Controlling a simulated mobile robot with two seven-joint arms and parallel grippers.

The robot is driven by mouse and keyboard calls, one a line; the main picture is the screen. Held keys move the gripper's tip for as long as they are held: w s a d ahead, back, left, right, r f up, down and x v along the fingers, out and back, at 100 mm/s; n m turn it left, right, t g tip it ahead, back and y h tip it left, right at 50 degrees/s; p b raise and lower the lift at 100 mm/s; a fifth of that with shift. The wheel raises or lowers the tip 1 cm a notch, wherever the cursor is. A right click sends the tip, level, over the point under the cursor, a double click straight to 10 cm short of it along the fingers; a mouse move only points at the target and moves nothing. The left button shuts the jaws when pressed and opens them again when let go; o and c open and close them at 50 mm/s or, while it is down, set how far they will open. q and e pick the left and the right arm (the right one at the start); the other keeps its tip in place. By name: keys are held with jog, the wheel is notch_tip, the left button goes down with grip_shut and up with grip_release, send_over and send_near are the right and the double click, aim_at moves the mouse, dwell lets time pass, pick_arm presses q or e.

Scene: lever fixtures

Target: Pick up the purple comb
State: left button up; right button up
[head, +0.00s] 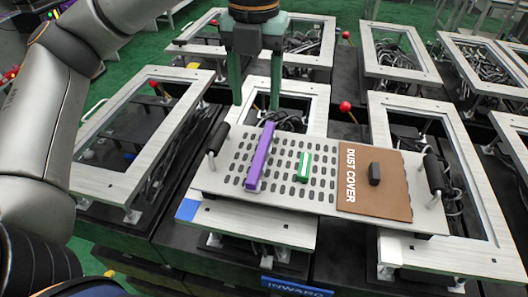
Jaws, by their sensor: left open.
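The purple comb (260,158) is a long narrow purple bar. It lies on a perforated metal plate (228,188), left of the plate's middle, running roughly away from me. My left gripper (255,104) points down above the far end of the comb. Its two green fingers are apart, with nothing between them, and the tips appear a little beyond the comb's far end. The exact height of the tips over the plate is hard to tell. My right gripper is not in view.
A green and white block (304,167) lies just right of the comb. A brown panel marked DUST COVER (393,195) with a black knob (374,173) covers the plate's right part. Black handles (218,138) stand at both plate ends. Metal frames and red-knobbed levers (345,106) surround it.

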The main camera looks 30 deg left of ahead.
pick_arm(q)
send_over(262, 149)
jog(key=f, duration=0.5)
jog(key=shift+s+a+f, duration=0.3)
jog(key=shift+a+f, duration=0.05)
jog(key=shift+a, duration=0.05)
jog(key=f, duration=0.4)
jog(key=shift+w+d+f, duration=0.3)
jog(key=shift+f, duration=0.5)
jog(key=shift+f, duration=0.25)
grip_shut()
